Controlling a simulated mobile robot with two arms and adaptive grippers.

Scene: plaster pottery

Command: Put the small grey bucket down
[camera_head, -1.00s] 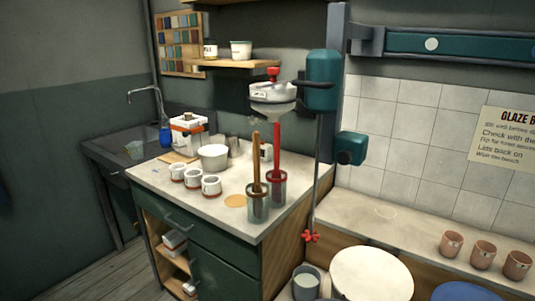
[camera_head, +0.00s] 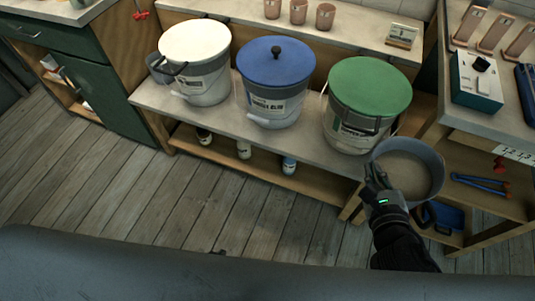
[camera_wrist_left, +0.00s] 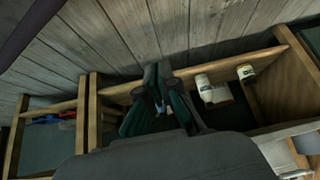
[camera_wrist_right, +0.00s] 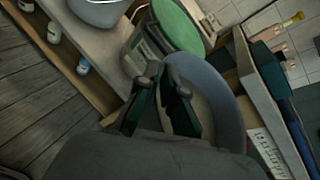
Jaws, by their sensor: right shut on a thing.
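The small grey bucket (camera_head: 438,163) is held in the air at the right of the head view, tilted toward me, its inside showing. My right gripper (camera_head: 376,176) is shut on its left side. The right wrist view shows the bucket's curved grey wall (camera_wrist_right: 226,92) at the jaws (camera_wrist_right: 158,72). My left gripper (camera_wrist_left: 157,70) shows only in the left wrist view, over the low shelf, its fingertips together and nothing seen in it.
Lidded buckets, white (camera_head: 194,42), blue (camera_head: 276,60) and green (camera_head: 370,86), stand on a low bench (camera_head: 225,115). Another grey pail (camera_head: 158,68) sits left of them. A worktop (camera_head: 470,105) with tiles is at right. Wooden floor (camera_head: 190,200) lies open in front.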

